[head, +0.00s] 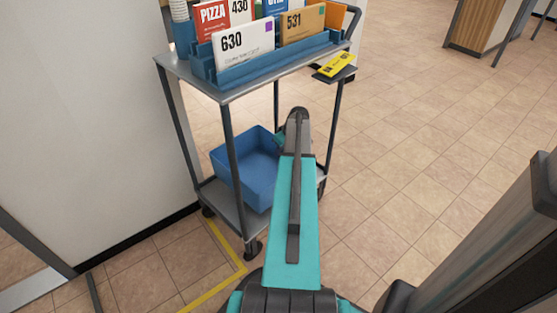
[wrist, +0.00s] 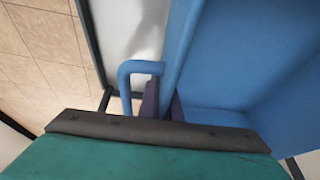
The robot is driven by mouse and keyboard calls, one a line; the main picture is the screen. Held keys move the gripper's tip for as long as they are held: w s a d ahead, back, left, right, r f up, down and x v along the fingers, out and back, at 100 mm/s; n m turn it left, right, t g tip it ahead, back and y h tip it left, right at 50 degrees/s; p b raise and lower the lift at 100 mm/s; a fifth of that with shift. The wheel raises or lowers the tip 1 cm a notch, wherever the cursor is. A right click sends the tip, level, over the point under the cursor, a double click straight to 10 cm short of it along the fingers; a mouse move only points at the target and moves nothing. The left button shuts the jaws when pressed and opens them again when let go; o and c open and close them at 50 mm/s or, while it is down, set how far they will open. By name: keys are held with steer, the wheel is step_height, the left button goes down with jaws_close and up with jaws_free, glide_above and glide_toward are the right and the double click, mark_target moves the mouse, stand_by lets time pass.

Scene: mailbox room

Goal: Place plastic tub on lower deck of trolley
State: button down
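The blue plastic tub (head: 238,183) is at the lower deck (head: 253,221) of the trolley, inside the legs. It looks roughly level; whether its base rests fully on the deck is hard to tell. In the wrist view the tub (wrist: 245,75) fills the right side, with a blue loop handle (wrist: 127,85) at its wall. My gripper (wrist: 163,103) has one dark finger on each side of the tub wall, close against it. In the head view my arm hides the fingers and the tub's right end.
The trolley's upper deck (head: 240,91) carries a blue rack of numbered mail and a stack of cups (head: 179,10). A side shelf holds a yellow card (head: 334,64). A white wall (head: 90,110) stands close at left. Tiled floor (head: 430,150) is open at right.

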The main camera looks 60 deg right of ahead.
steer(key=shift+f+b, duration=0.85)
steer(key=shift+f, duration=1.6)
steer(key=c, duration=2)
jaws_free()
steer(key=p+v, duration=0.4)
steer(key=v, duration=0.8)
steer(key=shift+w+p, duration=0.1)
steer(key=shift+p, duration=0.25)
